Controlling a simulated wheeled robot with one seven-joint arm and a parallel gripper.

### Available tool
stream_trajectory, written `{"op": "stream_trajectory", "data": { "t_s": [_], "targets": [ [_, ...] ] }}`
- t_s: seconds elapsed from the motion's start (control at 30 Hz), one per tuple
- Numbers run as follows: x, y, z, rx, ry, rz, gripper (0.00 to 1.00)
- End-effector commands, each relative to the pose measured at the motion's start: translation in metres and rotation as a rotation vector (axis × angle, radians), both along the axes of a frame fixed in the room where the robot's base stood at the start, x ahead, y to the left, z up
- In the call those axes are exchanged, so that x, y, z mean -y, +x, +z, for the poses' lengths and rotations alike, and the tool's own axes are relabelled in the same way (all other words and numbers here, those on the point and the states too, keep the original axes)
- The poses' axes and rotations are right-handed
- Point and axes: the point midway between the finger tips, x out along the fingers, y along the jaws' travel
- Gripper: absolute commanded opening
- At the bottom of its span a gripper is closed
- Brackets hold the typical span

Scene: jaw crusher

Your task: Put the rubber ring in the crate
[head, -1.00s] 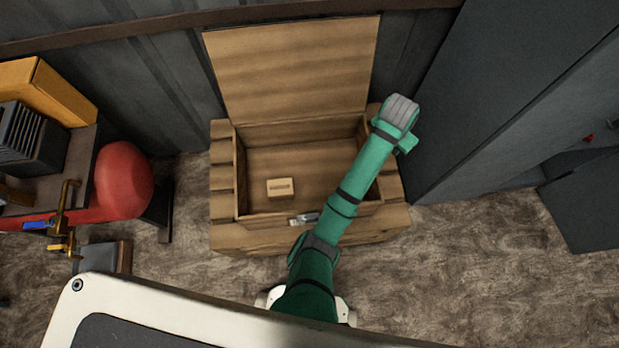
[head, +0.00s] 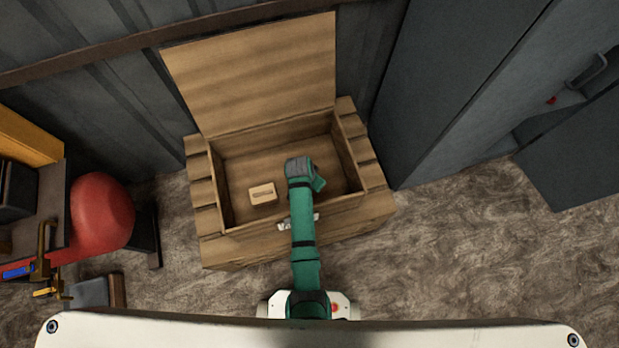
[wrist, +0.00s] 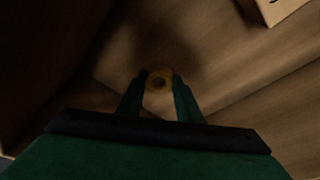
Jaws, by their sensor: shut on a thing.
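The wooden crate (head: 203,190) stands open, its lid (head: 255,75) tilted back against the wall. My arm reaches over the crate's front wall, with its end over the inside. In the head view the ring and the fingers are hidden under my arm.
A small light wooden block (head: 262,193) lies in the crate, left of my arm; its corner shows in the wrist view (wrist: 280,8). A metal latch (head: 285,225) is on the crate's front. A grey cabinet (head: 450,110) stands right, a red tank (head: 100,215) left.

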Motion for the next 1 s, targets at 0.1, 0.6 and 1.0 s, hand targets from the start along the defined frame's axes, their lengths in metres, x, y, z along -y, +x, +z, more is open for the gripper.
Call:
{"op": "stream_trajectory", "data": {
  "t_s": [0.1,0.6,1.0],
  "targets": [
    [0.001,0.000,-0.008,-0.001,0.000,-0.001,0.07],
    [0.000,0.001,-0.046,0.002,0.000,-0.001,0.07],
    [0.000,0.001,-0.050,0.002,0.000,-0.001,0.51]
  ]
}}
